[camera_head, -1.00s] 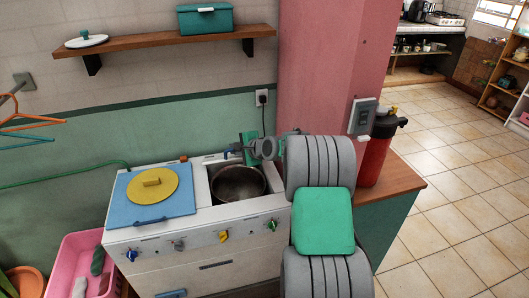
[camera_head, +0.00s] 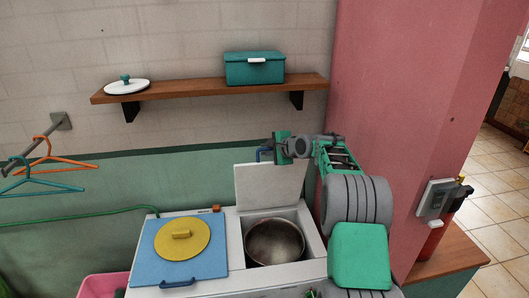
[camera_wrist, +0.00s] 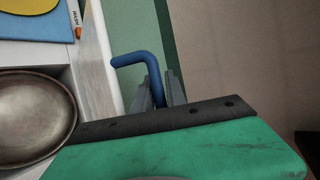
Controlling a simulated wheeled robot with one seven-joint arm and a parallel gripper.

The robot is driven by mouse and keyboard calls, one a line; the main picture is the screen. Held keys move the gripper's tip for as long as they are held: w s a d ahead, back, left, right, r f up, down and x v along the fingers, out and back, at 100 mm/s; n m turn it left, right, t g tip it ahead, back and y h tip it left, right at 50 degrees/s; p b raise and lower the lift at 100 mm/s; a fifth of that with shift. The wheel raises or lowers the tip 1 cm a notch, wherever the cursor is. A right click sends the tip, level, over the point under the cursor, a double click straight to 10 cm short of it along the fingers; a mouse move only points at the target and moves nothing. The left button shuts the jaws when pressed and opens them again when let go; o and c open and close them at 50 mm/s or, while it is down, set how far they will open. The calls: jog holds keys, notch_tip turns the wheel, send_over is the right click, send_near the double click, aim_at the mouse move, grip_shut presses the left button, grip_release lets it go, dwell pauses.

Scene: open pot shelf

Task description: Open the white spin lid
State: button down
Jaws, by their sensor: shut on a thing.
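The white spin lid (camera_head: 270,188) stands roughly upright at the back of the open spin tub (camera_head: 275,241) in the head view. Its blue handle (camera_head: 262,153) is at the top edge. My gripper (camera_head: 276,150) is at that top edge, shut on the handle. In the wrist view, my gripper's fingers (camera_wrist: 160,92) close around one end of the blue handle (camera_wrist: 138,58), and the rest of the handle sticks out. The metal tub (camera_wrist: 30,115) shows open at the left of the wrist view.
A blue lid (camera_head: 180,258) with a yellow disc (camera_head: 182,241) lies left of the tub. A wooden shelf (camera_head: 212,90) above holds a teal box (camera_head: 254,69) and a pot lid (camera_head: 127,86). A pink pillar (camera_head: 400,110) stands close to my arm on the right.

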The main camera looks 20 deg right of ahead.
jog(key=shift+w+d+f, duration=0.15)
jog(key=shift+w+f, duration=0.05)
jog(key=shift+f, duration=0.7)
jog(key=c, duration=1.8)
grip_release()
jog(key=shift+o, duration=0.3)
jog(key=shift+w, duration=0.1)
jog(key=shift+w+r, duration=0.15)
jog(key=shift+r, duration=0.25)
jog(key=b+v, duration=0.2)
jog(key=v, duration=0.5)
jog(key=shift+s+r, duration=0.2)
jog(key=shift+s, duration=0.05)
